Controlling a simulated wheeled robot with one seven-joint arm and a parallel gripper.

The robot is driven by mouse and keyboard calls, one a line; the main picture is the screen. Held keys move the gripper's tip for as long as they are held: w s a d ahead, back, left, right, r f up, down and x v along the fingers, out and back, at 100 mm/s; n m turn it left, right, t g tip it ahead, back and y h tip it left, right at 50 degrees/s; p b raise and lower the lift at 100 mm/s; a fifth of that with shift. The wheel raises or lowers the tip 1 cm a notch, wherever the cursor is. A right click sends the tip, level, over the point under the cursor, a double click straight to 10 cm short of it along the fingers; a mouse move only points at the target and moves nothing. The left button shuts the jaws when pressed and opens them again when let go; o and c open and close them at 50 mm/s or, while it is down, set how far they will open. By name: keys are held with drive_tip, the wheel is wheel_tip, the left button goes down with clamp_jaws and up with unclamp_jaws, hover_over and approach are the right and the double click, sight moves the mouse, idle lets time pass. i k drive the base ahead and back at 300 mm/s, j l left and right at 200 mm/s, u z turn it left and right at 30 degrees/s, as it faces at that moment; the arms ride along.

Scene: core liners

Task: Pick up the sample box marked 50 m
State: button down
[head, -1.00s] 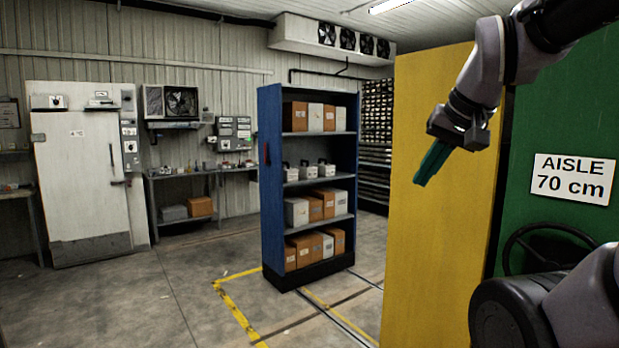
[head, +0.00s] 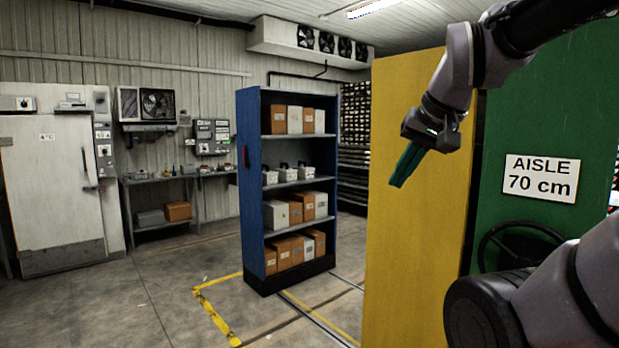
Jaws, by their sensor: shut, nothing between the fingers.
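My gripper (head: 401,178) hangs in the upper right of the head view, in front of a yellow panel. Its dark green fingers are shut and empty, pointing down. Brown and white boxes stand on a blue shelf unit (head: 250,210) in the middle, well away from my gripper. A row of boxes (head: 294,119) is on the top shelf, more boxes (head: 296,210) on the third and more (head: 285,257) on the bottom. The small white handled cases (head: 287,173) are on the second shelf. I cannot read any 50 m mark at this distance.
A yellow panel (head: 410,260) and a green panel (head: 530,130) with a sign "AISLE 70 cm" (head: 541,178) stand close on the right. A black handwheel (head: 510,240) is on the green one. Floor rails (head: 315,318) run before the blue unit. Floor at left is open.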

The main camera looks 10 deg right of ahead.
sight(286, 175)
drive_tip(key=u, duration=0.1)
drive_tip(key=i+u, duration=0.2)
drive_tip(key=i, duration=3)
drive_tip(key=i+z, duration=0.1)
drive_tip(key=i, duration=0.9)
drive_tip(key=i+j+z, duration=0.1)
drive_tip(key=i, duration=0.85)
drive_tip(key=i+j+z, duration=0.3)
drive_tip(key=i+j, duration=0.35)
